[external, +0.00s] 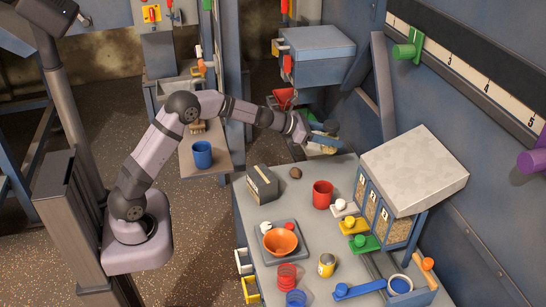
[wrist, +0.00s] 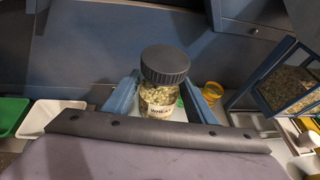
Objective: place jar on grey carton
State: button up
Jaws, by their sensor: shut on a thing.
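A glass jar (wrist: 159,100) with a dark grey lid and a label reading "WHEAT" is filled with pale grain. My gripper (wrist: 162,92) is shut on it, with one blue finger on each side of the glass. In the external view my gripper (external: 324,139) is above the back edge of the table, and the jar is mostly hidden behind the finger. The grey carton (external: 262,184) stands at the table's back left corner, left of and nearer than my gripper. The wrist view does not show the carton.
A brown lump (external: 296,173) and a red cup (external: 322,194) stand right of the carton. A tray (external: 303,246) with an orange bowl (external: 280,242) lies in front. A grain dispenser (external: 410,170) fills the right side. A blue cup (external: 202,155) stands on a separate shelf.

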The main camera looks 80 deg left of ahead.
aim_at(326, 130)
jog(key=shift+m+h, duration=0.8)
jog(key=shift+h, duration=0.1)
jog(key=s+r, duration=0.2)
jog(key=s, duration=0.1)
jog(key=s+r+b, duration=0.1)
jog(key=s+r, duration=0.2)
jog(key=shift+s+d+r, duration=0.1)
jog(key=shift+d+r, duration=0.05)
jog(key=shift+r, duration=0.1)
jog(key=s+d+r+m+g+h+b, duration=0.1)
jog(key=s+d+m+h, duration=0.1)
jog(key=s, duration=0.7)
jog(key=s+d+r+m+g+h+b, duration=0.1)
jog(key=s+d+r+m+h, duration=0.1)
jog(key=s, duration=0.8)
jog(key=shift+n, duration=0.3)
jog(key=shift+w+a+f+b, duration=0.1)
jog(key=shift+f+b, duration=0.15)
jog(key=shift+f, duration=2.35)
jog(key=shift+a+f+b, duration=0.1)
jog(key=shift+f+b, duration=0.15)
jog(key=shift+f, duration=2.3)
jog(key=shift+f, duration=0.25)
jog(key=o, duration=1.3)
jog(key=shift+r, duration=0.1)
